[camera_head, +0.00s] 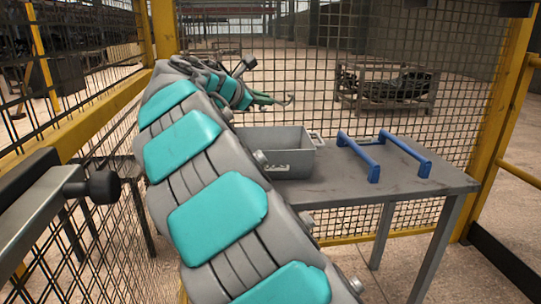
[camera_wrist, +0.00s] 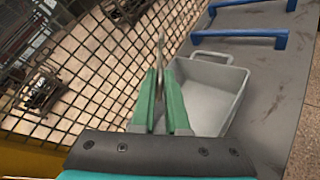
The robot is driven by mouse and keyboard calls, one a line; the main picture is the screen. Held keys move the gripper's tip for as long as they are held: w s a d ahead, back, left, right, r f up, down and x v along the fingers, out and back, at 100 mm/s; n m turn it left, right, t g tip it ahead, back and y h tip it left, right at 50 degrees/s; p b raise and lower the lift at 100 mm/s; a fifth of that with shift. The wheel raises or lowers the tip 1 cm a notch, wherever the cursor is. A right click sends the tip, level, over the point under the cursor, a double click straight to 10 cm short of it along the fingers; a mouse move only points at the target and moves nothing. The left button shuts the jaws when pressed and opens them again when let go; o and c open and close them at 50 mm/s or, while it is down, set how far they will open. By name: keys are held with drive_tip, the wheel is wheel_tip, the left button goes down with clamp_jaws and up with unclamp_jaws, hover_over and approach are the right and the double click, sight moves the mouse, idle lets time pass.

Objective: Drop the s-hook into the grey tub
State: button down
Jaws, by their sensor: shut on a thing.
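The grey tub (camera_head: 262,139) stands on the grey table, its near side partly hidden by my arm in the head view. My gripper (camera_head: 266,98) has green fingers and is above and behind the tub's left part in that view. The s-hook (camera_head: 289,99) is a thin greyish piece sticking out past the fingertips. In the wrist view my gripper (camera_wrist: 161,72) is shut on the s-hook (camera_wrist: 161,48), which shows nearly edge-on. The tub (camera_wrist: 236,98) lies to the right of the fingers there, and its inside looks empty where visible.
Two blue handle-like bars (camera_head: 358,158) (camera_head: 406,154) stand on the table (camera_head: 345,193) right of the tub. A wire mesh fence (camera_head: 365,40) with yellow posts runs behind the table. A rack with dark items (camera_head: 385,84) stands beyond the fence.

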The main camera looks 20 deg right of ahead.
wheel_tip(320, 180, down, 5)
drive_tip(key=b, duration=0.4)
drive_tip(key=shift+r, duration=0.1)
drive_tip(key=c, duration=0.8)
unclamp_jaws()
drive_tip(key=shift+c, duration=0.2)
drive_tip(key=shift+r, duration=0.1)
